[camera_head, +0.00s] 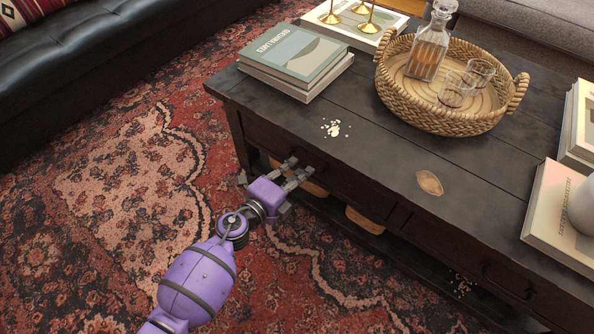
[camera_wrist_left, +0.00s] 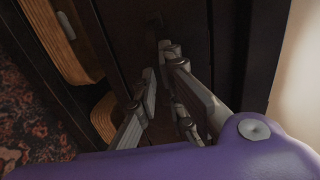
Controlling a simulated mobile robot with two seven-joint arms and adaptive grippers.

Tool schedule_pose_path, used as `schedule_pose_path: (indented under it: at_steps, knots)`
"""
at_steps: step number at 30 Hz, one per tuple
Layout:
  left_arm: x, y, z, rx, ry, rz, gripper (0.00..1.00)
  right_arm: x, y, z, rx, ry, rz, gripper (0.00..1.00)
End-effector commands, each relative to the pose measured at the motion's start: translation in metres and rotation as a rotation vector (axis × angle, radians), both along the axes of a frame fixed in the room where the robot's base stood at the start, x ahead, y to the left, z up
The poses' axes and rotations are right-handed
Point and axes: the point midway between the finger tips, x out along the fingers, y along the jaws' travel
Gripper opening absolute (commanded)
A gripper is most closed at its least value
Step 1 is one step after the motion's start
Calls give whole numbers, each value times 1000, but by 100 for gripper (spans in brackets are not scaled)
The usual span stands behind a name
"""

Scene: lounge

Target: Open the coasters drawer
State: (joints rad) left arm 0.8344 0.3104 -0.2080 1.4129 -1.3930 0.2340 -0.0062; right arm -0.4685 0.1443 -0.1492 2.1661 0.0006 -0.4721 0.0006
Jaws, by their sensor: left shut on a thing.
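The dark wooden coffee table (camera_head: 380,150) has drawers in its front side under the top. My left gripper (camera_head: 298,170) is at the left drawer front (camera_head: 350,188), just below the table edge. Its fingers are shut on the drawer handle, which they mostly hide. In the left wrist view the fingers (camera_wrist_left: 165,62) reach the dark drawer front (camera_wrist_left: 187,28), where a small part of the handle (camera_wrist_left: 154,22) shows. The drawer looks flush with the table. No label shows which drawer holds coasters. My right gripper is not in view.
A second drawer handle (camera_head: 507,281) is at the right. On top are stacked books (camera_head: 297,62), a wicker tray (camera_head: 435,118) with decanter and glasses, white crumbs (camera_head: 334,129) and a flat brown oval (camera_head: 430,183). Baskets (camera_head: 365,219) sit below. Open rug (camera_head: 130,190) lies left.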

Motion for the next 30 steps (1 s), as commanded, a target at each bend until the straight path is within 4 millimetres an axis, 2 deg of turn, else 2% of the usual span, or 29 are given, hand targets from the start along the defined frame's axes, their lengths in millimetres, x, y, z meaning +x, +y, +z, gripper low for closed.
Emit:
schedule_pose_path:
  at_steps: [7, 11, 17, 30]
  knots:
    - [-5, 4, -1, 2, 2, 1, 0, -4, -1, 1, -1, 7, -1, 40]
    - [-17, 13, -1, 2, 4, 1, 0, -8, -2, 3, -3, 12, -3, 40]
    - [-51, 37, -2, 3, 5, 2, 0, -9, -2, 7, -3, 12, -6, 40]
    - [-144, 105, -2, 2, 6, 3, 0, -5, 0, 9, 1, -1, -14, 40]
